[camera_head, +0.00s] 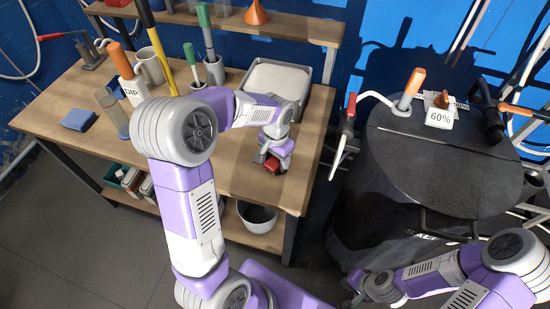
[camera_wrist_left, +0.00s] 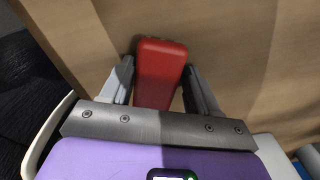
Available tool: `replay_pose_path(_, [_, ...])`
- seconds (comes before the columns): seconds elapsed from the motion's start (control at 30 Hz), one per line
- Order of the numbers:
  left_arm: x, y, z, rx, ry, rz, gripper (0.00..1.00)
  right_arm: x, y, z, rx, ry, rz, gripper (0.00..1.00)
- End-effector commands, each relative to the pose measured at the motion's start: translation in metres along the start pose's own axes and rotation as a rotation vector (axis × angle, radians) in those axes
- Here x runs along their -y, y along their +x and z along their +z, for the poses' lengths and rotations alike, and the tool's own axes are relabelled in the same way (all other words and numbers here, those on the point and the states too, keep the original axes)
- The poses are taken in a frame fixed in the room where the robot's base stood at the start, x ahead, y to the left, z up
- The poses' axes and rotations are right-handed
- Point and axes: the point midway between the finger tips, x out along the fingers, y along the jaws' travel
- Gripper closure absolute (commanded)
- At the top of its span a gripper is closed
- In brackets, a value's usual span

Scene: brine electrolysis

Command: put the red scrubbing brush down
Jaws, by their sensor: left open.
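The red scrubbing brush (camera_wrist_left: 161,68) lies on the wooden bench, seen between the two fingers of my left gripper (camera_wrist_left: 161,88) in the left wrist view. The fingers are open, with a narrow gap on each side of the red body. In the head view the brush (camera_head: 272,165) shows as a small red patch under my left gripper (camera_head: 270,158), near the bench's front right part. Its bristles are hidden. My right gripper (camera_head: 358,288) is low near the bottom edge, far from the brush; its fingers are too small to read.
The wooden bench (camera_head: 235,180) is clear around the brush. Behind it stand a grey tray (camera_head: 277,78) with white contents and several handled tools in holders. A blue sponge (camera_head: 78,119) lies at the left. A large dark tank (camera_head: 440,170) stands right of the bench.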

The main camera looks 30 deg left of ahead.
Motion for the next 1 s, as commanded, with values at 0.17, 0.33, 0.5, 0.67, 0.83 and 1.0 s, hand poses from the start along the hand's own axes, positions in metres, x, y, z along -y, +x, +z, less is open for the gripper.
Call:
replay_pose_path(0.17, [-0.006,-0.01,0.001,0.009,0.007,0.009,0.24,0.002,-0.006,0.0,0.0,0.0,0.0,1.0])
replay_pose_path(0.33, [-0.004,-0.047,0.0,0.004,0.004,0.007,0.24,0.007,-0.019,0.001,0.0,0.0,0.0,1.0])
replay_pose_path(0.5, [-0.003,-0.085,0.0,0.003,0.004,0.005,0.24,0.012,-0.031,0.001,0.0,0.0,0.0,1.0])
replay_pose_path(0.67, [-0.002,-0.11,0.0,0.004,0.004,0.004,0.24,0.014,-0.038,0.002,0.0,0.0,0.0,1.0])
replay_pose_path(0.83, [-0.002,-0.122,0.0,0.006,0.004,0.004,0.24,0.015,-0.041,0.002,0.0,0.0,0.0,1.0])
replay_pose_path(1.0, [-0.002,-0.123,0.0,0.006,0.004,0.004,0.24,0.015,-0.041,0.002,0.0,0.0,0.0,1.0])
